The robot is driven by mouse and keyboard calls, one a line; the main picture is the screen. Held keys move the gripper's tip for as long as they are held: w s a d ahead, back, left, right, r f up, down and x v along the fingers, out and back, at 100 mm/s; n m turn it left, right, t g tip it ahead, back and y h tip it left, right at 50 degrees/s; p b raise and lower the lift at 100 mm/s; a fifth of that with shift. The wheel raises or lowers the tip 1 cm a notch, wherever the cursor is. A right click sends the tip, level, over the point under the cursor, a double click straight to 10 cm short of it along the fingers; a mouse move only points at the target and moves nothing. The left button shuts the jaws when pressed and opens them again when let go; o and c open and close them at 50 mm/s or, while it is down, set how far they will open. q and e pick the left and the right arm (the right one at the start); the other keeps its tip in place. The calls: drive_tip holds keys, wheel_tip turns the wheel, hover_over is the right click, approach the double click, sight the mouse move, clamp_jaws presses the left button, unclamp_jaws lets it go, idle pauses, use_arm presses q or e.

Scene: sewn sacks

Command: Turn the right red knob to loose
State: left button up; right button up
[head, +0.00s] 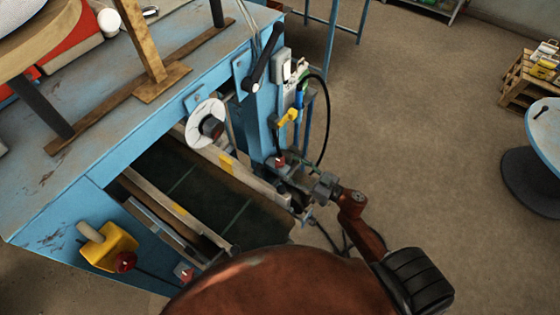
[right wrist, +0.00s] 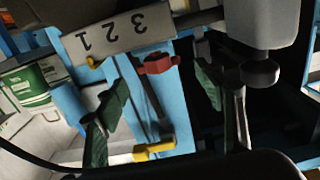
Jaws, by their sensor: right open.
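The right red knob (head: 279,160) is on the lower part of the blue machine post in the head view. It also shows as a small red lobed knob (right wrist: 157,64) below a plate marked 1, 2, 3 in the right wrist view. My right gripper (head: 296,170) comes in from the lower right, close to the knob. In the right wrist view its two green-padded fingers (right wrist: 160,88) are spread, with the knob between them toward the tips. The gripper is open and holds nothing; I cannot tell whether it touches the knob. My left gripper is out of view.
Another red knob (head: 185,272) sits at the near end of the dark green conveyor (head: 180,175). A yellow box with a red button (head: 125,261) is at lower left. A yellow handle (head: 289,117) and black cable (head: 325,120) are near the post.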

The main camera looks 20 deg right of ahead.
sight(280, 161)
drive_tip(key=shift+x, duration=2.7)
drive_tip(key=shift+c, duration=0.5)
drive_tip(key=c, duration=1.1)
